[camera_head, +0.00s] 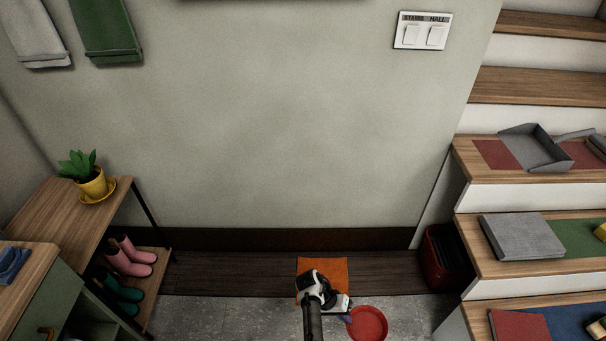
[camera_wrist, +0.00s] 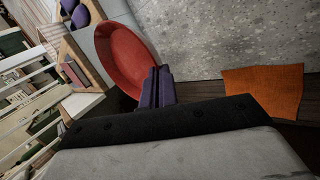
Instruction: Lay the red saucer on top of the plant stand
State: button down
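The red saucer (camera_head: 367,325) is at the bottom of the head view, just right of my gripper (camera_head: 345,316). In the wrist view the saucer (camera_wrist: 118,52) appears large and tilted, its rim at my dark purple fingertips (camera_wrist: 157,82). The fingers are close together on the rim, and the saucer appears held above the floor. A wooden stand (camera_head: 50,212) at the left bears a potted plant (camera_head: 93,182) on a yellow saucer (camera_head: 99,197). It may be the plant stand; no other stand shows clearly.
Pink boots (camera_head: 130,258) and green boots (camera_head: 118,292) are on the left stand's lower shelf. An orange mat (camera_head: 325,266) lies on the floor. A red bin (camera_head: 440,262) stands beside the steps (camera_head: 530,198) at right. A grey dustpan (camera_head: 532,150) and grey block (camera_head: 520,237) lie on the steps.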

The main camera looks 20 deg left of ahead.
aim_at(74, 225)
jog(key=i+l+u, duration=0.1)
jog(key=i+u, duration=0.25)
jog(key=i+l+u, duration=0.15)
jog(key=i+u, duration=0.25)
jog(key=i+l+u, duration=0.15)
jog(key=u, duration=0.3)
jog(key=i+l+u, duration=0.2)
jog(key=u, duration=0.2)
jog(key=i+l+u, duration=0.1)
jog(key=l+u, duration=0.2)
jog(key=u, duration=0.15)
jog(key=l+u, duration=1.45)
jog(key=i+j, duration=0.35)
jog(key=j, duration=0.15)
